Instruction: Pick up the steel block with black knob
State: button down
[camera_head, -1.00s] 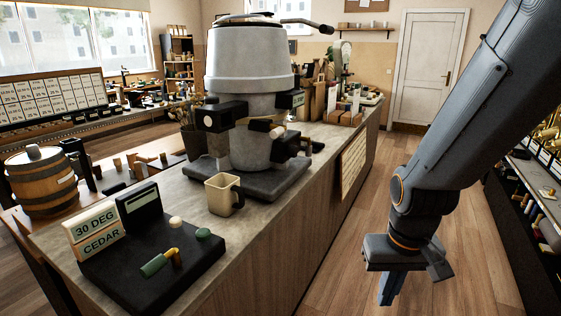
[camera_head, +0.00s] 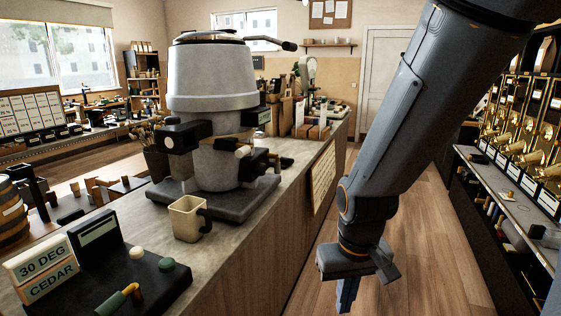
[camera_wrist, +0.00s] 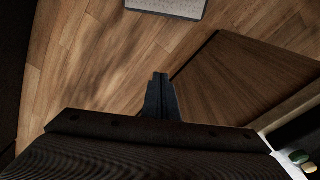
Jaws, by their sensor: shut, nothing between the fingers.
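My gripper (camera_head: 346,297) hangs pointing down over the wooden floor, right of the wooden counter. Its fingers are together and empty; they also show in the wrist view (camera_wrist: 160,82). I cannot pick out the steel block with black knob for certain. A small dark and grey block (camera_head: 543,233) lies on the grey ledge of the right-hand bin rack, but it is too small to tell whether it has a knob. It is well to the right of my gripper and apart from it.
The right rack (camera_head: 530,205) has brass-coloured bins above its ledge and dark shelves below. On the left counter (camera_head: 262,222) stand a large grey machine (camera_head: 214,75), a beige mug (camera_head: 187,219) and a black base with a "30 DEG CEDAR" sign (camera_head: 45,269). The floor (camera_head: 430,250) between is clear.

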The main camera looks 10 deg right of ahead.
aim_at(283, 160)
jog(key=z, duration=0.25)
jog(key=i, duration=0.7)
jog(key=z, duration=0.6)
jog(key=i, duration=2.05)
jog(key=u, duration=0.4)
